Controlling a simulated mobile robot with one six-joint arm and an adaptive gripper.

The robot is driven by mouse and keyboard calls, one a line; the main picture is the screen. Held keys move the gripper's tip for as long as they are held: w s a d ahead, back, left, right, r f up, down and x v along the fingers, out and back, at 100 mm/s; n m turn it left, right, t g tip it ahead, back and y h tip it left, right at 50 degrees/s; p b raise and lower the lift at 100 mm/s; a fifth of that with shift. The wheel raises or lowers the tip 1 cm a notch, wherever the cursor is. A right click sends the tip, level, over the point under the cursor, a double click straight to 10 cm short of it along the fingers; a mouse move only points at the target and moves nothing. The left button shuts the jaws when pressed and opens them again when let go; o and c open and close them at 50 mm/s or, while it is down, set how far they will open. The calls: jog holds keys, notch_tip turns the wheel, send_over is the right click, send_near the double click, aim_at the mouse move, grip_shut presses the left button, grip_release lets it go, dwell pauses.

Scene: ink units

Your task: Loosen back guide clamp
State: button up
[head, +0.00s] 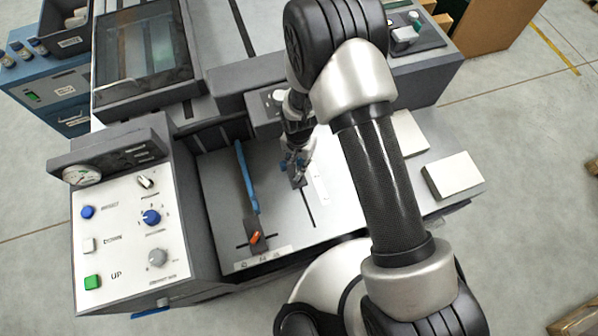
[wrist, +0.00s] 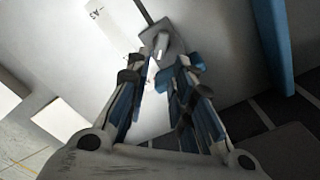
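The back guide clamp appears as a grey plate with a light grey lever (wrist: 163,44) on the pale bed in the wrist view. In the head view its dark block (head: 298,181) shows just below my gripper (head: 291,160). In the wrist view my gripper (wrist: 158,72) has its blue-padded fingers apart, with a gap between the tips. The lever lies just beyond that gap, and I cannot tell whether a finger touches it. Nothing is held. My arm hides part of the bed in the head view.
A blue side guide (head: 247,178) stands left of my gripper, with an orange-lever clamp (head: 256,238) at its near end. A control panel (head: 130,230) is farther left. Pale blocks (head: 453,175) lie to the right. The bed between guide and panel is clear.

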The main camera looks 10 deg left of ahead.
aim_at(298, 178)
notch_tip(298, 178, down, 8)
jog(key=shift+r+b, duration=0.15)
jog(key=shift+b, duration=0.6)
jog(key=shift+c, duration=0.2)
grip_shut()
